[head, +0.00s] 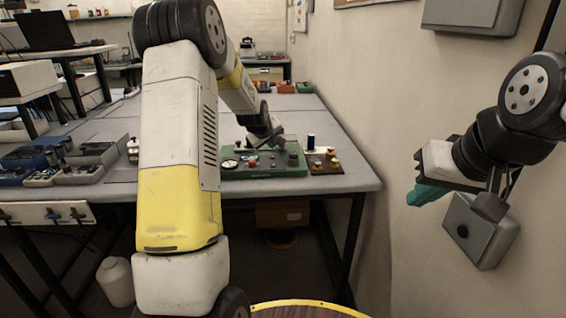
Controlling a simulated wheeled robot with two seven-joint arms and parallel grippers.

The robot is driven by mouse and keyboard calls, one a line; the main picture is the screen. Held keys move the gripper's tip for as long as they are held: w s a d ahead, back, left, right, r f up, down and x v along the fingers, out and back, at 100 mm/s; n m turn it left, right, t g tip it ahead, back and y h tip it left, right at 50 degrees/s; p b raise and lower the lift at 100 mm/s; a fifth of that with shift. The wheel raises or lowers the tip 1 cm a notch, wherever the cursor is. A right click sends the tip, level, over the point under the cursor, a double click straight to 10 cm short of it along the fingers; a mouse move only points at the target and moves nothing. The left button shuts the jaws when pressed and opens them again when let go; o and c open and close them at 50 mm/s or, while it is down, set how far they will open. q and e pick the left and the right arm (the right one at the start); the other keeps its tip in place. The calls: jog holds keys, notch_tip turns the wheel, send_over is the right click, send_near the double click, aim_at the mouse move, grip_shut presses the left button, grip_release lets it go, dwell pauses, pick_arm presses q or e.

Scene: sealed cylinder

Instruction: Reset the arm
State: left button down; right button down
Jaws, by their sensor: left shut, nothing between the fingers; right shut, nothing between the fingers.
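My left arm rises through the middle of the head view, bends at the top and reaches down to the workbench. Its gripper (276,142) is shut and empty, low over a green panel (262,172) with a dial, knobs and a red button. I cannot tell whether it touches the panel. My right arm comes in from the right edge. Its gripper (489,205) is shut and empty, in the air in front of the right wall and away from the bench. A teal piece (428,195) shows beside it; I cannot tell what it is.
The grey workbench (345,182) carries a dark board with brass knobs (325,162) and grey-blue boxes (88,160) at left. A grey wall box (478,232) is close behind my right gripper. A white jug (116,283) stands on the floor. The bench's far middle is mostly clear.

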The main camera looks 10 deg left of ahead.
pick_arm(q)
jog(key=s+d+r+m+g, duration=0.1)
jog(key=s+d+r+m, duration=0.1)
jog(key=s+r, duration=0.65)
jog(key=s+d+r+m, duration=0.25)
jog(key=s+r, duration=0.25)
jog(key=s, duration=0.7)
jog(key=s+d+m+g+h, duration=0.1)
jog(key=s+m, duration=0.1)
jog(key=s, duration=0.9)
jog(key=s+d+m+g, duration=0.1)
jog(key=s+d+m, duration=0.1)
jog(key=s, duration=0.9)
jog(key=shift+s+d+m+h, duration=0.25)
jog(key=shift+s+m+h, duration=0.1)
jog(key=shift+h, duration=0.05)
